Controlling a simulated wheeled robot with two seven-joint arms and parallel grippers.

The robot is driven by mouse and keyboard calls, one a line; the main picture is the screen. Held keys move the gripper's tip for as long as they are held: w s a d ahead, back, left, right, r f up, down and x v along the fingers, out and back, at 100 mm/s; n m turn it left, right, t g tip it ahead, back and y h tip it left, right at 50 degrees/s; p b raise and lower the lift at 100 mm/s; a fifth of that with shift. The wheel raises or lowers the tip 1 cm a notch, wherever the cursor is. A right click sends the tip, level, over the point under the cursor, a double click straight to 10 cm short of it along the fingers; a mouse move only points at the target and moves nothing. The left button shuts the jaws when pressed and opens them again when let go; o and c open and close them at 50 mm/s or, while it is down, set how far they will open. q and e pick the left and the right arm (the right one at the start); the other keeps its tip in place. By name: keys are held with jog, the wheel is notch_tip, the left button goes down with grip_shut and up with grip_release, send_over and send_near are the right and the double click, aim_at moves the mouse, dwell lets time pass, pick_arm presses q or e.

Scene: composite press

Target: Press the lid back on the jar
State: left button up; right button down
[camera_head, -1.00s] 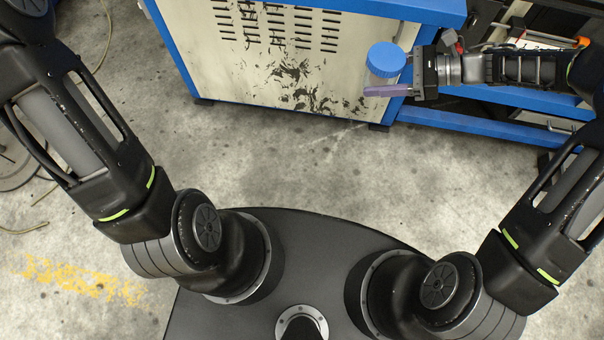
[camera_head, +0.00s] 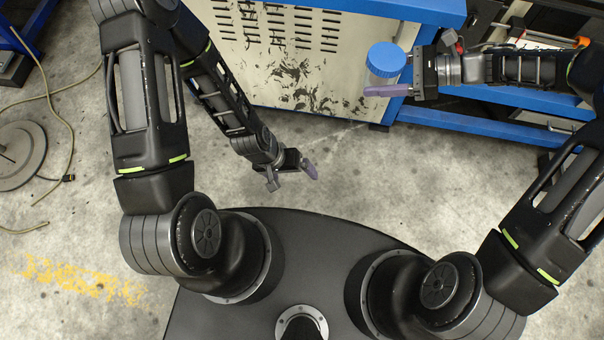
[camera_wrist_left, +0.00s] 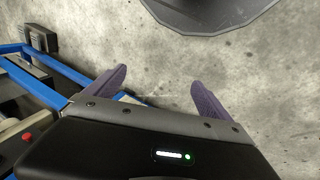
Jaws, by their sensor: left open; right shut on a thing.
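The blue round lid (camera_head: 385,59) shows from above in the head view, at upper right. It sits over the jar, of which a little clear wall (camera_head: 378,80) shows below it; I cannot tell whether the lid is fully seated. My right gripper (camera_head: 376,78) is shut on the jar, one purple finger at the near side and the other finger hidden. My left gripper (camera_head: 292,174) is open and empty, low at centre in the head view, well left of and nearer than the jar. Its two purple fingers stand apart in the left wrist view (camera_wrist_left: 158,83).
A cream and blue cabinet (camera_head: 290,60) with vents stands behind the jar. A blue frame rail (camera_head: 480,122) runs right of it. Bare concrete floor (camera_head: 350,180) lies between my base and the cabinet. A cable (camera_head: 70,130) and a round plate (camera_head: 20,155) lie at left.

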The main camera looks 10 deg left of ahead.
pick_arm(q)
jog(key=s+d, duration=0.3)
jog(key=s, duration=0.1)
jog(key=shift+s+d+g+h, duration=0.3)
jog(key=shift+s+d, duration=0.05)
jog(key=shift+d, duration=0.05)
pick_arm(e)
jog(key=shift+w, duration=0.1)
